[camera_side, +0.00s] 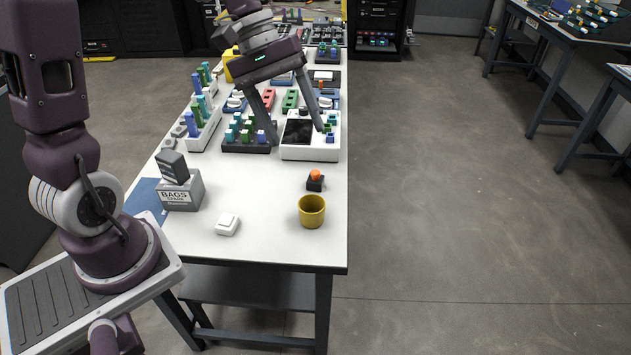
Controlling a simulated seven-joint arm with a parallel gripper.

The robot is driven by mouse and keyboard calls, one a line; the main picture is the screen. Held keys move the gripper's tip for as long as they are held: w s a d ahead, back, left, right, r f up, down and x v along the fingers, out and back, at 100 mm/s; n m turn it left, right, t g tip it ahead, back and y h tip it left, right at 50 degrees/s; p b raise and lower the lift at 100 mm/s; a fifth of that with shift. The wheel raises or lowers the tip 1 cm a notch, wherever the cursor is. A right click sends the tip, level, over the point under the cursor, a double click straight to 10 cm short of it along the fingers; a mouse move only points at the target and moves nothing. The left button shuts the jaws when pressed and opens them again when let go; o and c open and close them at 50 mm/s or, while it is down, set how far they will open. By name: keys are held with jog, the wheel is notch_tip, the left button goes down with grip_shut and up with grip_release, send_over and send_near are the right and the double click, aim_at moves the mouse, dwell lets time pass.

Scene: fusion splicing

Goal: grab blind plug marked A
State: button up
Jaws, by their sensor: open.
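My gripper (297,134) is open, with its two long grey fingers spread wide and pointing down. In the picture it overlaps the white device with a dark screen (310,152) in the middle of the table, and nothing shows between the fingers. I cannot tell its height. Small blue, green and teal plug-like pieces stand in a dark tray (258,149) just left of the fingers. More stand in a white rack (206,140) along the left edge. Markings on them are too small to read, so I cannot tell which one bears an A.
A yellow cup (311,211), a black box with an orange button (315,181) and a white switch (227,224) stand on the near table (270,245). A grey box labelled BAGS (181,191) stands at left. More trays crowd the far end.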

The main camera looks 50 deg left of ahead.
jog(key=w+a+f+n+t+h, duration=0.1)
jog(key=w+a+f+n+h, duration=0.3)
jog(key=w+a+f+n, duration=0.35)
jog(key=n+t+h, duration=0.2)
jog(key=n+t, duration=0.4)
jog(key=n, duration=0.3)
send_near(311, 177)
jog(key=x, duration=0.3)
jog(key=shift+d+m, duration=0.25)
jog(key=shift+d, duration=0.35)
jog(key=x, duration=0.6)
jog(key=shift+w+f, duration=0.2)
jog(key=shift+w, duration=0.05)
jog(key=shift+w+d+f, duration=0.1)
jog(key=shift+w+d, duration=0.05)
grip_shut()
